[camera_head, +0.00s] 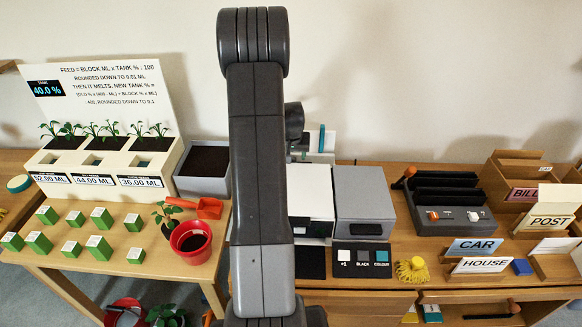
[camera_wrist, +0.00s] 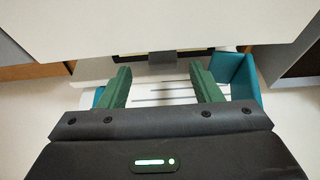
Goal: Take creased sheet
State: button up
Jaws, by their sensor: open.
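My gripper (camera_wrist: 160,82) shows in the wrist view with two green fingers apart. Nothing is held between them. Beyond and between the fingertips is a pale surface with dark parallel lines (camera_wrist: 165,96), flanked by teal pieces (camera_wrist: 236,72). I cannot tell whether a creased sheet lies on it; no crease can be made out. A large white panel (camera_wrist: 160,22) crosses the top of the view, with a small grey block (camera_wrist: 162,63) under its edge. In the head view my arm hides the gripper's fingers. A white machine (camera_head: 310,190) stands right of the arm.
A grey box (camera_head: 364,197) adjoins the white machine. Green blocks (camera_head: 72,220) and a red pot (camera_head: 190,241) are on the left table.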

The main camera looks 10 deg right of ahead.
jog(key=shift+p+x, duration=0.3)
jog(key=shift+x, duration=1.55)
jog(key=shift+w+a, duration=0.1)
jog(key=shift+a, duration=0.1)
jog(key=c, duration=1.1)
jog(key=shift+o, duration=0.2)
jog(key=shift+r, duration=0.25)
jog(key=shift+r+p, duration=0.65)
jog(key=shift+r, duration=0.6)
